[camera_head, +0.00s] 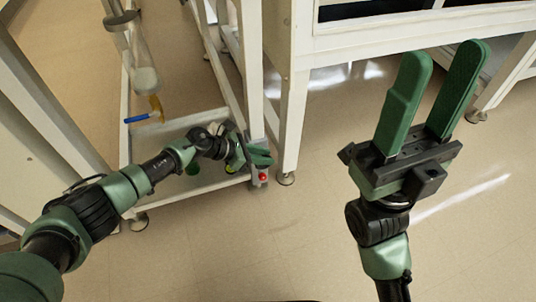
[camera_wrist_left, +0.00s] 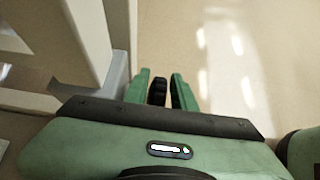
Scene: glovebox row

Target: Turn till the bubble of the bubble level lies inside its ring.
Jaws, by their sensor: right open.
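My left gripper (camera_head: 262,158) is at the front corner of the low shelf, beside a small grey box with a red knob (camera_head: 263,177). In the left wrist view my left gripper (camera_wrist_left: 160,82) points away from the camera, with dark ribbed parts between its green fingers. I cannot tell whether these are a knob or finger pads. A small yellow-green spot (camera_head: 229,169) shows behind the left gripper, partly hidden; it may be the bubble level, but no bubble or ring can be made out. My right gripper (camera_head: 438,98) is open and empty, raised above the floor.
The low shelf (camera_head: 205,184) lies between white frame legs. A blue-handled tool (camera_head: 137,118) is at its left side. A white glovebox frame (camera_head: 400,32) stands at the back right, its leg (camera_head: 291,125) close to my left gripper. The floor (camera_head: 290,240) in front is clear.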

